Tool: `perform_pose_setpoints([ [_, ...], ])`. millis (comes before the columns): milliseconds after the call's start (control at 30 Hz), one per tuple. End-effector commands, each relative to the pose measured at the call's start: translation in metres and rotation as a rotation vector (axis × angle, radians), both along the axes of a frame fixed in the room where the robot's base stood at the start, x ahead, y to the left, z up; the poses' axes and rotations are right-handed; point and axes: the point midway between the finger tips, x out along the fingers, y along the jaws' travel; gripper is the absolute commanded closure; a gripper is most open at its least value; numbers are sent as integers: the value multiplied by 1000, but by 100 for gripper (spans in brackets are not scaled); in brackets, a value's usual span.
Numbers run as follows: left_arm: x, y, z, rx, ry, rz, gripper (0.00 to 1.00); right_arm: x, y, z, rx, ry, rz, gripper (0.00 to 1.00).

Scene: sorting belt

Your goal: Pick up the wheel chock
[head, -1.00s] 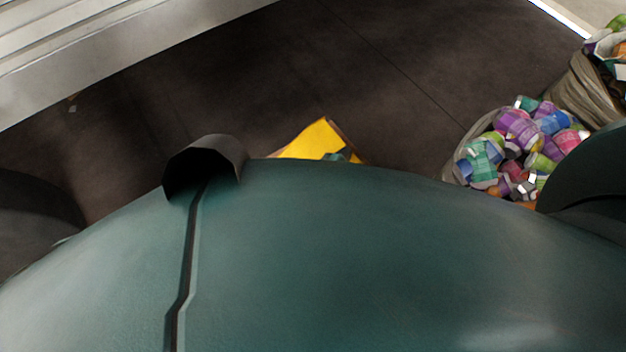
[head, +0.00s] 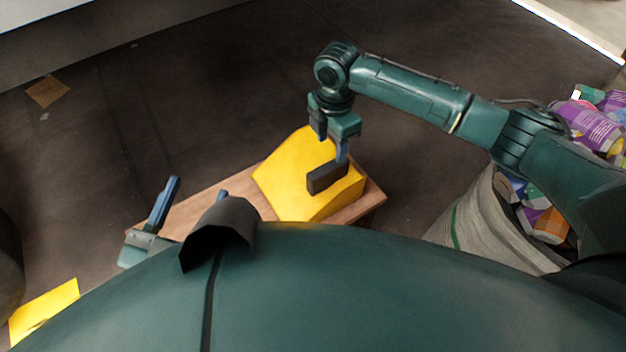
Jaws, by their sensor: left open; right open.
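A yellow block (head: 285,178), which looks like the wheel chock, lies on a wooden board or stand (head: 372,200) in the middle of the head view. A dark rectangular piece (head: 327,177) sits on its upper face; I cannot tell if it is a handle. My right gripper (head: 332,149) is open and points down at the far right part of the yellow block, just beyond the dark piece. Whether it touches cannot be told. My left gripper (head: 198,188) is open and empty over the board's left end, left of the block. My body hides the near side.
A grey sack (head: 482,222) of crushed cans stands at the right, under my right arm. Another yellow piece (head: 45,308) shows at the lower left. A brown patch (head: 47,91) lies on the dark floor. The floor beyond the board is clear.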

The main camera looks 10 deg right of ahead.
Motion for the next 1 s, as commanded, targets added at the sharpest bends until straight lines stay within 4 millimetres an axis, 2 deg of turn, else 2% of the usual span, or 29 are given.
perform_pose_setpoints([
  [33, 1, -1, -4, -13, -3, -4, 47, -1, 0, -16, 0, 2, 0, 47],
  [200, 2, -3, -3, -47, -4, -15, 47, 0, 1, -43, 1, -1, -2, 47],
  [467, 2, -4, -4, -69, -2, -23, 47, -1, 1, -57, 2, -2, -2, 47],
  [667, 3, -6, -13, -114, 3, -38, 47, -4, 4, -88, 2, -2, -1, 47],
  [800, 3, -8, -8, -146, 0, -50, 47, -4, 4, -103, 2, -2, -3, 47],
  [1000, 3, -9, 2, -152, -11, -59, 47, -4, 4, -102, 2, -3, -2, 47],
])
